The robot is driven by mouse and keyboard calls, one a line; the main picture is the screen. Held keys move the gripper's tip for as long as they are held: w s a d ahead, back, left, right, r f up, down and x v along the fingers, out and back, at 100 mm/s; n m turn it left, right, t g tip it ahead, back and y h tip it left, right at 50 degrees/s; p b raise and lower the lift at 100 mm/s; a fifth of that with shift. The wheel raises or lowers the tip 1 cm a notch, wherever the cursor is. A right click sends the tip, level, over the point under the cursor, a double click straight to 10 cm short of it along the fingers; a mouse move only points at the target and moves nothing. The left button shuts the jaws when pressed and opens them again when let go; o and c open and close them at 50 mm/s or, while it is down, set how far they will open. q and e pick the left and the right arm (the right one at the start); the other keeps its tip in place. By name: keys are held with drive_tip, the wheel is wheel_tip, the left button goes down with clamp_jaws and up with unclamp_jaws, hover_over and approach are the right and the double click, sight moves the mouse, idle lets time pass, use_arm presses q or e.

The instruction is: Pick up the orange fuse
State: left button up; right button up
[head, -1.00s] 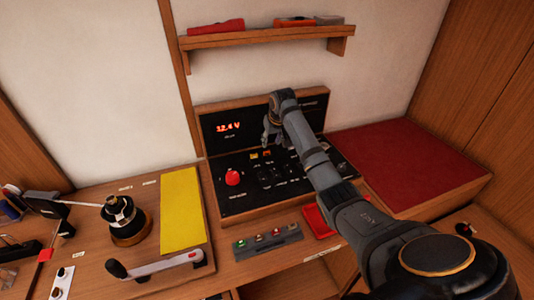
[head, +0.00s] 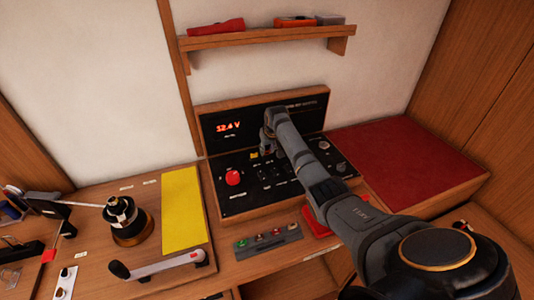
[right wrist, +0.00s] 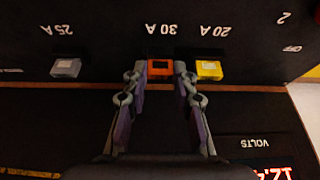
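The orange fuse (right wrist: 160,68) sits in the dark panel by the upside-down "30 A" label in the right wrist view. My right gripper (right wrist: 161,76) is open, with one fingertip on each side of the fuse and a small gap to each. In the head view my right gripper (head: 268,148) is low over the panel (head: 240,206) and hides the orange fuse. My left gripper is in neither view.
A yellow fuse (right wrist: 209,70) sits close beside one fingertip, and a grey fuse (right wrist: 66,68) sits farther left. A red knob (head: 232,177) stands on the panel. A wall shelf (head: 262,36) is above. The red pad (head: 405,165) is bare.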

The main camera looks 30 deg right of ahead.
drive_tip(key=shift+c, duration=0.4)
drive_tip(key=shift+r+b, duration=0.35)
drive_tip(key=r, duration=0.1)
drive_tip(key=r+b, duration=0.1)
drive_tip(key=shift+s+r, duration=0.2)
drive_tip(key=shift+r, duration=0.15)
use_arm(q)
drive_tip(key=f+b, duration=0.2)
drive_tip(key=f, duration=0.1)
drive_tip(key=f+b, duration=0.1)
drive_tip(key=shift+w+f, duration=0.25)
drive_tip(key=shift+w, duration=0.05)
use_arm(e)
drive_tip(key=s+a+r, duration=0.3)
drive_tip(key=s+r, duration=0.6)
drive_tip(key=s, duration=0.4)
drive_tip(key=shift+r, duration=0.25)
drive_tip(key=shift+s, duration=0.1)
